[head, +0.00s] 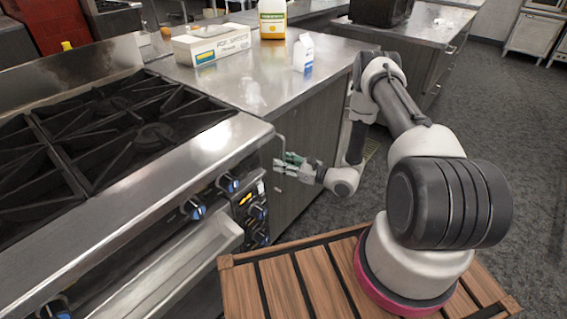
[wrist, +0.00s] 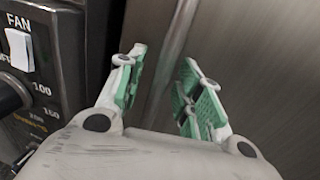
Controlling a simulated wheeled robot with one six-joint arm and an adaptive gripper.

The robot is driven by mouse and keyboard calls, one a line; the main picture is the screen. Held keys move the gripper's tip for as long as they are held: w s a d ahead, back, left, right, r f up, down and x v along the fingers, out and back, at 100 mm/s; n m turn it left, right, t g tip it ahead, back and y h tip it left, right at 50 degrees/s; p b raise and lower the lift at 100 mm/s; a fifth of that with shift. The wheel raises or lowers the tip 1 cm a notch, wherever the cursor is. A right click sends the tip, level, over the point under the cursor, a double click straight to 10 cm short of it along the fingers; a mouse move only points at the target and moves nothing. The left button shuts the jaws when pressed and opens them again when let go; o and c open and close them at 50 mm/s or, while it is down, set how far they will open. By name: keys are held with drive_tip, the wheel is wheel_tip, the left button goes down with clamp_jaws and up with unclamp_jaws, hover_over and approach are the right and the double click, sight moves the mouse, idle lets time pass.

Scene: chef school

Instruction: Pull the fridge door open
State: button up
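The fridge door (head: 300,205) appears to be the dark grey front under the steel counter, just right of the stove; it fills much of the wrist view (wrist: 265,65). A thin vertical bar, seemingly its handle (wrist: 176,45), runs down between my two fingers in the wrist view. My gripper (head: 285,163) is at the door's left edge beside the stove. In the wrist view my gripper (wrist: 163,62) has its green-padded fingers apart, one on each side of the bar. Neither pad clearly touches it. The door looks shut.
The stove (head: 110,140) with its knobs (head: 229,183) is close on the left; its control panel (wrist: 30,75) is beside my left finger. A box (head: 211,43), a carton (head: 303,53) and a yellow-labelled jug (head: 272,18) stand on the counter. Floor (head: 470,110) is clear at right.

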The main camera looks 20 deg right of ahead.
clamp_jaws()
